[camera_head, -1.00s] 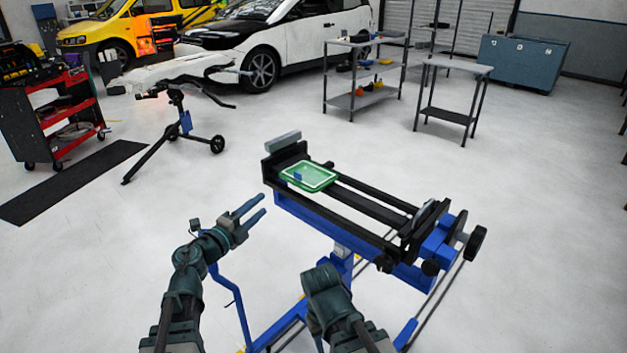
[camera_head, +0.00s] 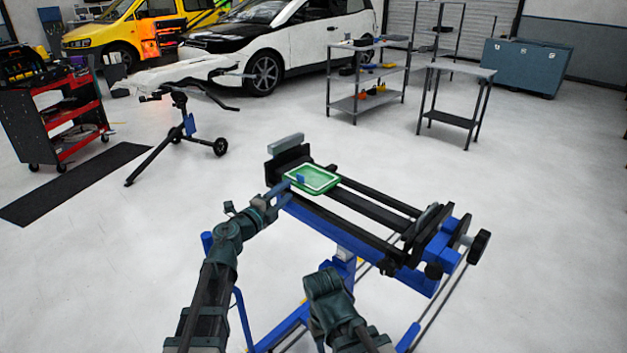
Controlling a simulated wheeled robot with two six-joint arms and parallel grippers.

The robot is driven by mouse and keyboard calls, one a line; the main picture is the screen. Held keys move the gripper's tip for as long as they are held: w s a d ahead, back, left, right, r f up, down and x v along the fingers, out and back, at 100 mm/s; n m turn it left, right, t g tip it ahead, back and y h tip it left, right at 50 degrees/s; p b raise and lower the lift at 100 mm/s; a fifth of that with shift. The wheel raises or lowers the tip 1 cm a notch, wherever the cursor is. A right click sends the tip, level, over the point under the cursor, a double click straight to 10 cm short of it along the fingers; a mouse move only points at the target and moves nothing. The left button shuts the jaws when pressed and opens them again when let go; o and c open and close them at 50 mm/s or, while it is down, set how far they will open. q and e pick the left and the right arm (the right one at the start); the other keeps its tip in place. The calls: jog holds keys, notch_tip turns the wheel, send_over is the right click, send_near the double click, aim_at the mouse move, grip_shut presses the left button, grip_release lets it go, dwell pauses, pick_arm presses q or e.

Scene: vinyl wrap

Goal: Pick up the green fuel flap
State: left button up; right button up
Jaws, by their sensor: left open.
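The green fuel flap (camera_head: 322,185), a shallow rounded piece with a pale rim line and a small blue patch at its left, lies on the left end of the black and blue clamp stand (camera_head: 368,208).
The stand's raised left end with a grey block (camera_head: 285,143) is just behind the flap. Black knobs (camera_head: 478,246) stick out at its right end. A red tool cart (camera_head: 58,115), a tripod stand (camera_head: 180,130) and grey shelves (camera_head: 366,104) stand farther back, with open floor between.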

aim_at(295, 186)
pick_arm(q)
jog(key=x, duration=0.3)
jog(key=shift+w+d+f, duration=0.15)
jog(key=shift+w+d, duration=0.05)
jog(key=shift+d, duration=0.05)
jog(key=shift+s, duration=0.1)
grip_shut()
dwell(1.0)
grip_release()
jog(key=shift+s+a, duration=0.1)
jog(key=v, duration=1.3)
jog(key=shift+a+r+p, duration=0.25)
jog(key=shift+a+p, duration=0.05)
jog(key=shift+a, duration=0.15)
